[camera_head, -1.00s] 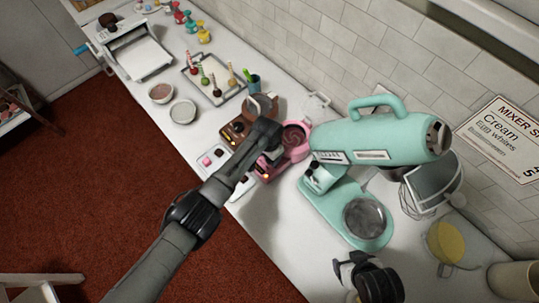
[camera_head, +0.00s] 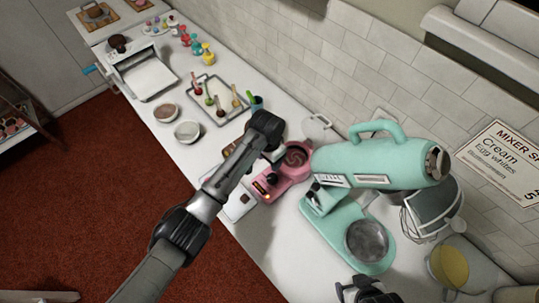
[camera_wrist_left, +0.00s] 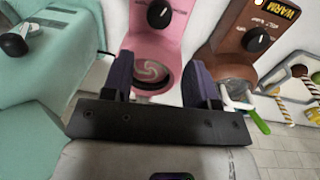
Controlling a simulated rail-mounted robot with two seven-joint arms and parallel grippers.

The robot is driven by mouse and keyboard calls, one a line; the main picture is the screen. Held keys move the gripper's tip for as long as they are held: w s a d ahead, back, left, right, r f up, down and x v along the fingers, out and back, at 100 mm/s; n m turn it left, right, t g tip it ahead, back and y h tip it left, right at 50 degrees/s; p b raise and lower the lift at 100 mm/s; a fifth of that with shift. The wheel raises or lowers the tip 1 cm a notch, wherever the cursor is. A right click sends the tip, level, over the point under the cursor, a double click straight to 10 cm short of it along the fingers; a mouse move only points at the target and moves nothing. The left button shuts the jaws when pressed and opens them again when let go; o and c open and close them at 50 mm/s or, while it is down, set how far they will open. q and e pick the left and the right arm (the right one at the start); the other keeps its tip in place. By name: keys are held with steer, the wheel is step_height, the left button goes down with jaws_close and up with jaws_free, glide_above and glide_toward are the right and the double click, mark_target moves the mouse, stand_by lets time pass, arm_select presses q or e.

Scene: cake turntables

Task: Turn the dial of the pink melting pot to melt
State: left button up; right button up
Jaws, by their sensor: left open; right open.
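The pink melting pot (camera_head: 285,184) stands on the counter, left of the mint mixer. Its black dial (camera_head: 271,178) faces the counter's front, and its round bowl holds a dark swirl. The left wrist view also shows the pink pot (camera_wrist_left: 172,47), with the dial (camera_wrist_left: 158,14) at the top edge; the dial's setting is too small to read. My left gripper (camera_wrist_left: 160,80) is open and empty, its fingers on either side of the bowl in that view; contact cannot be told. My right gripper (camera_head: 365,291) is open at the head view's bottom edge, partly cut off.
A brown melting pot (camera_wrist_left: 232,42) marked WARM stands beside the pink one; my left arm mostly hides it in the head view. The mint mixer (camera_head: 370,163) stands close on the right. A tray (camera_head: 216,118) and bowls lie farther left.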

arm_select(q)
steer(key=shift+r, duration=0.8)
steer(key=shift+w, duration=0.1)
